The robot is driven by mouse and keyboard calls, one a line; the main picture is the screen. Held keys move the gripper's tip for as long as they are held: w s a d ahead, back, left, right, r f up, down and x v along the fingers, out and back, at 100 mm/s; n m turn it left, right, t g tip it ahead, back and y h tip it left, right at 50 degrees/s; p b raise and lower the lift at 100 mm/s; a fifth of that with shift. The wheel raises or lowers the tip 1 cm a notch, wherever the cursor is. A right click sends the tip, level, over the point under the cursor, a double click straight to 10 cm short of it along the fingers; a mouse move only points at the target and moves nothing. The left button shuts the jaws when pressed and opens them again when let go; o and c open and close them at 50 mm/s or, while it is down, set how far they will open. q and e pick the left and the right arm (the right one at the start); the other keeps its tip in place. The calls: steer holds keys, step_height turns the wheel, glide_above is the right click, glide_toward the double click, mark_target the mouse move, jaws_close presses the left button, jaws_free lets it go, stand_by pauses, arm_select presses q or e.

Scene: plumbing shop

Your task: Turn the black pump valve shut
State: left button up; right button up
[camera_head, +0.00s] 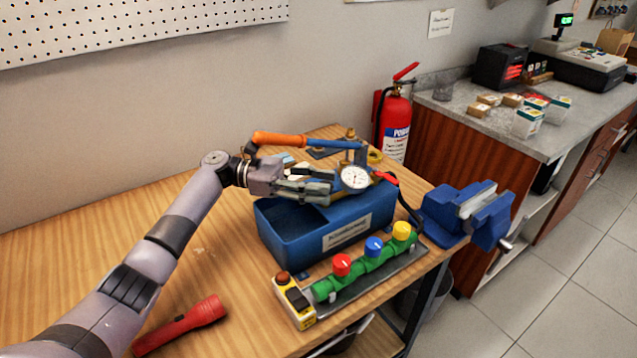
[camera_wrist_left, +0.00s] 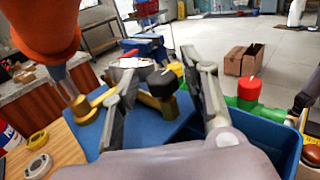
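The test pump is a blue tank (camera_head: 290,232) with an orange-handled lever (camera_head: 280,140) and a round white gauge (camera_head: 354,178). My left gripper (camera_head: 326,187) reaches over the tank, its fingers pointing right toward the gauge. In the left wrist view, the black valve knob (camera_wrist_left: 162,82) with a small red mark sits on a brass body. It appears between the two spread fingers of my left gripper (camera_wrist_left: 162,66), with gaps at both sides. I cannot tell how far ahead of the fingertips it is. The knob is not clearly visible in the head view. My right gripper is out of view.
A green manifold with red (camera_head: 342,264), blue (camera_head: 374,247) and yellow (camera_head: 402,231) knobs lies in front of the tank. A yellow switch box (camera_head: 296,303) and red flashlight (camera_head: 182,325) lie nearby. A blue vise (camera_head: 470,212) stands right. The left worktop is mostly clear.

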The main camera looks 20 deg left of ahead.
arm_select(q)
steer(key=shift+a, duration=0.15)
steer(key=a, duration=0.4)
steer(key=s+a, duration=0.1)
steer(key=a, duration=0.6)
steer(key=shift+s+a, duration=0.15)
steer(key=shift+a, duration=0.2)
steer(key=shift+f, duration=0.1)
